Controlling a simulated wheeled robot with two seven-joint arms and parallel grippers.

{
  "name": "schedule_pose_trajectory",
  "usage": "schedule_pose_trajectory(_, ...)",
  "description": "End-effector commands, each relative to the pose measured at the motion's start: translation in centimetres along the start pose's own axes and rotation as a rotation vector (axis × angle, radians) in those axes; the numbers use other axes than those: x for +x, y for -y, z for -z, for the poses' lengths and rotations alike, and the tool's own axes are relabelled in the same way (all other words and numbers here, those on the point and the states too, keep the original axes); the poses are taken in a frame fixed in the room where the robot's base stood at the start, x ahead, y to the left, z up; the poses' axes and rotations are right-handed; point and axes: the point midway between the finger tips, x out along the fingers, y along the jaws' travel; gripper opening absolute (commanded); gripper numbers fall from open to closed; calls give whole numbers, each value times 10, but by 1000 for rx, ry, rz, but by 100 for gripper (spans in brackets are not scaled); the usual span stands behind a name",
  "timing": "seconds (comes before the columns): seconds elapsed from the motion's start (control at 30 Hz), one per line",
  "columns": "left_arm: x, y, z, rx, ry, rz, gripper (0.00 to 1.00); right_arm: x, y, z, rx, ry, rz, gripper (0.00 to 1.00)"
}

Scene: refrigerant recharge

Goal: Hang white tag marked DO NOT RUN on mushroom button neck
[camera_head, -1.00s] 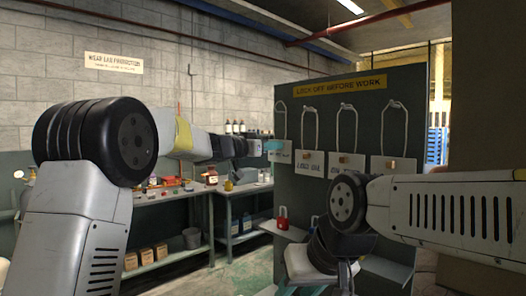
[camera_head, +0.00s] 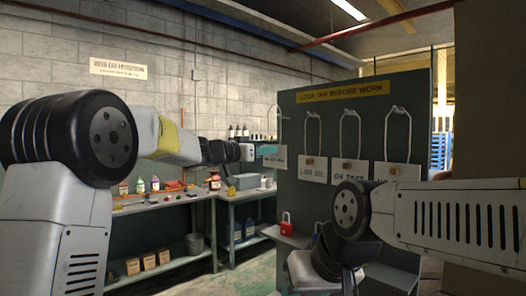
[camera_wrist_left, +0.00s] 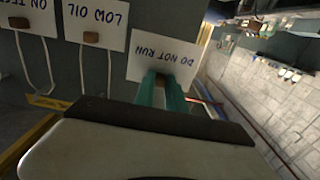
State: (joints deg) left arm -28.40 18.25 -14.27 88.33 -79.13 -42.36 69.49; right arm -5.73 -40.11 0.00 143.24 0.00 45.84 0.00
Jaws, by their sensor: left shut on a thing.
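The white DO NOT RUN tag (camera_wrist_left: 165,57) is upside down in the left wrist view, with a small brown block at its edge. My left gripper (camera_wrist_left: 163,88) has its teal fingers shut on that block. In the head view the gripper (camera_head: 267,151) is at the left edge of the dark board, and the tag (camera_head: 276,163) shows partly behind it. A white cord loop (camera_head: 279,122) rises above the tag on the board; whether it still rests on its hook I cannot tell. My right arm shows folded, but its gripper is out of sight. I cannot make out the mushroom button.
The lockout board (camera_head: 385,115) also holds a LOW OIL tag (camera_head: 312,171), an ON TEST tag (camera_head: 348,168) and another tag at right. A red padlock (camera_head: 286,226) is on a low shelf. Workbenches (camera_head: 150,207) with bottles and boxes line the wall.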

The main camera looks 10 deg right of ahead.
Motion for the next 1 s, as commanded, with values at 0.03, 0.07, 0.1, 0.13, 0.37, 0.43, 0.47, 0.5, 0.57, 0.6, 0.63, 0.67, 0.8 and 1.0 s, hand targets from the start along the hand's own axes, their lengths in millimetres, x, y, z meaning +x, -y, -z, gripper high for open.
schedule_pose_trajectory(0.03, -5, 0, 1, 0, -1, 1, 0, 0, 0, 0, 0, 0, 0, 36)
schedule_pose_trajectory(0.07, -7, 0, 1, 0, -1, 1, 0, 0, 0, 0, 0, 0, 0, 36)
schedule_pose_trajectory(0.1, -10, 0, 1, -1, -1, 0, 0, 0, 0, 0, 0, 0, 0, 36)
schedule_pose_trajectory(0.13, -13, 0, 1, -1, -1, 0, 0, 0, 0, 0, 0, 0, 0, 36)
schedule_pose_trajectory(0.37, -31, 0, 1, 0, -1, 1, 0, 0, 0, 0, 0, 0, 0, 36)
schedule_pose_trajectory(0.43, -37, 0, 0, 0, -1, 1, 0, 0, 0, 0, 0, 0, 0, 36)
schedule_pose_trajectory(0.47, -39, 0, 1, 0, -1, 1, 0, 0, 0, 0, 0, 0, 0, 36)
schedule_pose_trajectory(0.5, -42, 0, 1, 1, -1, 0, 0, 0, 0, 0, 0, 0, 0, 36)
schedule_pose_trajectory(0.57, -44, 0, 0, 1, -1, -1, 0, 0, 0, 0, 0, 0, 0, 36)
schedule_pose_trajectory(0.6, -46, -1, 0, 0, -1, -1, 0, 0, 0, 0, 0, 0, 0, 36)
schedule_pose_trajectory(0.63, -46, -1, 0, 0, 0, -1, 0, 0, 0, 0, 0, 0, 0, 36)
schedule_pose_trajectory(0.67, -47, -1, 0, 0, 0, -1, 0, 0, 0, 0, 0, 0, 0, 36)
schedule_pose_trajectory(0.8, -47, -1, 0, 0, 0, -1, 0, 0, 0, 0, 0, 0, 0, 36)
schedule_pose_trajectory(1.0, -46, 0, -5, -2, 1, -1, 0, 0, 0, 0, 0, 0, 0, 36)
